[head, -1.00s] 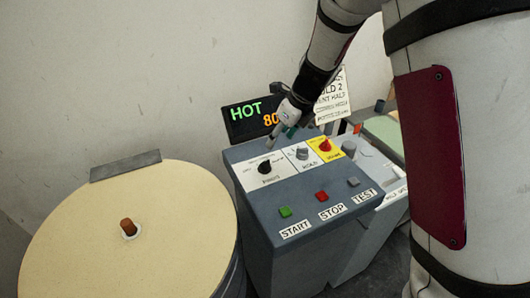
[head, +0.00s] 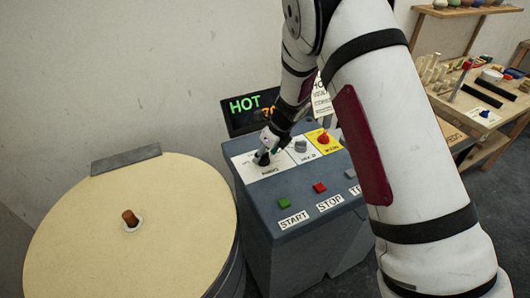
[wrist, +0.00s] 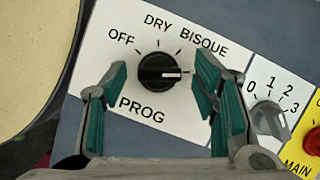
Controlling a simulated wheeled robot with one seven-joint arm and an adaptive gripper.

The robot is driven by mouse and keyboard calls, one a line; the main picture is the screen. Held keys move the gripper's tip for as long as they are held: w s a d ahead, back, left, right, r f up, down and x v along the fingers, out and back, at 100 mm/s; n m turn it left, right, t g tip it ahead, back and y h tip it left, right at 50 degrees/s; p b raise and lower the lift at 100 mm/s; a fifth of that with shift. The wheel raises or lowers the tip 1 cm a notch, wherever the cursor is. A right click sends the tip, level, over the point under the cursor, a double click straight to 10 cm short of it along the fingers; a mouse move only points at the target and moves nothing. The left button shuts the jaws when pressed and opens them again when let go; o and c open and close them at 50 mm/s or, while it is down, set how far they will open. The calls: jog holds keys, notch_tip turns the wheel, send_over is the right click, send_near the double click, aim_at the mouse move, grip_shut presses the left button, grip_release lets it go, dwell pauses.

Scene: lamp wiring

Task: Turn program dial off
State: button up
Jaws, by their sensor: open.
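The program dial (wrist: 160,72) is a round black knob on a white plate marked OFF, DRY, BISQUE and PROG. Its pale pointer line points right, past BISQUE and away from OFF at the upper left. My gripper (wrist: 160,64) is open, with one green-padded finger on each side of the dial in the wrist view. I see a gap between each finger and the knob; the exact height is unclear. In the head view my gripper (head: 266,150) is down at the dial (head: 262,158) and partly hides it.
A grey numbered knob (wrist: 269,118) and a red MAIN knob (wrist: 313,140) lie right of the dial. Green START (head: 284,203) and red STOP (head: 320,187) buttons are nearer. The lit HOT display (head: 247,108) stands behind. A round cream lid (head: 85,225) is at the left.

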jog(key=c, duration=1.2)
jog(key=shift+o, duration=0.2)
